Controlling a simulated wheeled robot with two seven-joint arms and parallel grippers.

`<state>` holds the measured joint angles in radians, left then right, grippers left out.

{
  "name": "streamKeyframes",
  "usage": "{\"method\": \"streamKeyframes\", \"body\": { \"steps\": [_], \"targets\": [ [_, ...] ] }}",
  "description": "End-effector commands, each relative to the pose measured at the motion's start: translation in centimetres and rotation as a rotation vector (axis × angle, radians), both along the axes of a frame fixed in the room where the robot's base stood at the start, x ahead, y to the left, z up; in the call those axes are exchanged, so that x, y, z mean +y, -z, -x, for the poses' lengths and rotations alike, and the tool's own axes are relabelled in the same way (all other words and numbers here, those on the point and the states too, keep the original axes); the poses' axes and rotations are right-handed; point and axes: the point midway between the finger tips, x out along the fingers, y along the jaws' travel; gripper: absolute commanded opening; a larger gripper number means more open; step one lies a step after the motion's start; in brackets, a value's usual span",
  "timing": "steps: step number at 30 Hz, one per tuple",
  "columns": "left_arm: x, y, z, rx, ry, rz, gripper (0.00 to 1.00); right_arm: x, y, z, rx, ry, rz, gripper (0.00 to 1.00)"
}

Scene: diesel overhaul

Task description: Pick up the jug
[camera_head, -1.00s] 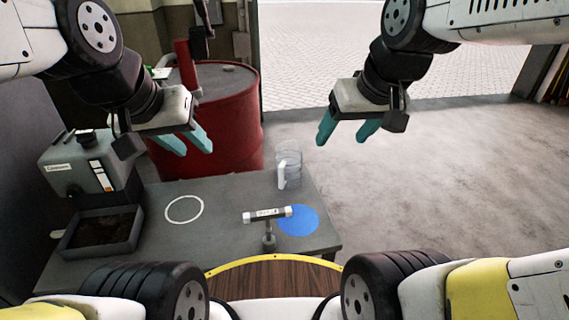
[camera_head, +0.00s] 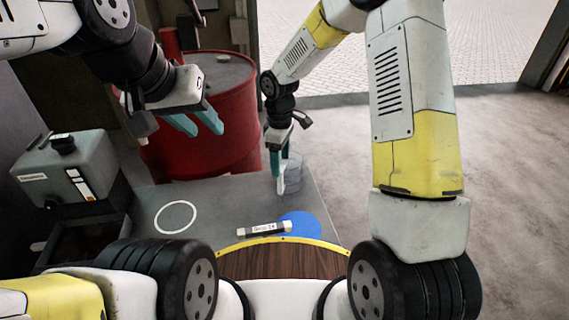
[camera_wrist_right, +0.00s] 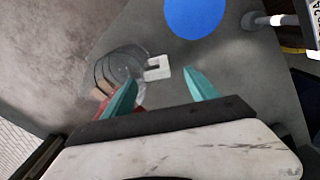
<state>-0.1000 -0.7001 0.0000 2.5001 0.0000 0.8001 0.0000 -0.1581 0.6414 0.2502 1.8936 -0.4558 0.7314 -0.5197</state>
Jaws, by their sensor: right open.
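The jug (camera_head: 293,172) is clear, with a pale handle, and stands upright at the far right of the grey table. My right gripper (camera_head: 279,172) is above it on the handle side and partly covers it. In the right wrist view the jug (camera_wrist_right: 124,64) lies ahead and to the left. Its white handle (camera_wrist_right: 158,69) is just beyond and between the open fingertips (camera_wrist_right: 161,77); I cannot tell whether they touch it. My left gripper (camera_head: 206,130) is open and empty, raised in front of the red drum.
The table (camera_head: 225,195) carries a blue disc (camera_head: 304,223), a white ring outline (camera_head: 175,217) and a labelled bar with white ends (camera_head: 263,229). A grey container (camera_head: 70,170) stands at the left. A red drum (camera_head: 225,100) stands behind the table.

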Motion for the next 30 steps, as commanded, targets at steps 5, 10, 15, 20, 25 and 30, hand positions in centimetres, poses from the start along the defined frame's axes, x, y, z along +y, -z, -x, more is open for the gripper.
{"method": "streamKeyframes", "body": {
  "steps": [5,10,15,20,25,30],
  "targets": [
    [0.0,0.0,0.0,0.0,0.0,0.0,0.36,0.0,2.1,0.0,0.004,-0.005,0.002,0.67],
    [0.0,0.0,0.0,0.0,0.0,0.0,0.36,-0.2,4.1,-0.2,0.005,-0.003,0.002,0.67],
    [0.0,0.0,0.0,0.0,0.0,0.0,0.36,-0.3,6.6,-0.5,0.005,-0.003,0.002,0.67],
    [0.0,0.0,0.0,0.0,0.0,0.0,0.36,-0.3,7.7,-0.5,0.002,-0.002,0.0,0.67],
    [0.0,0.0,0.0,0.0,0.0,0.0,0.36,-0.3,7.7,-0.5,0.001,-0.002,0.001,0.67],
    [0.0,0.0,0.0,0.0,0.0,0.0,0.36,-0.3,7.7,-0.5,0.001,-0.002,0.001,0.42]
  ]
}}
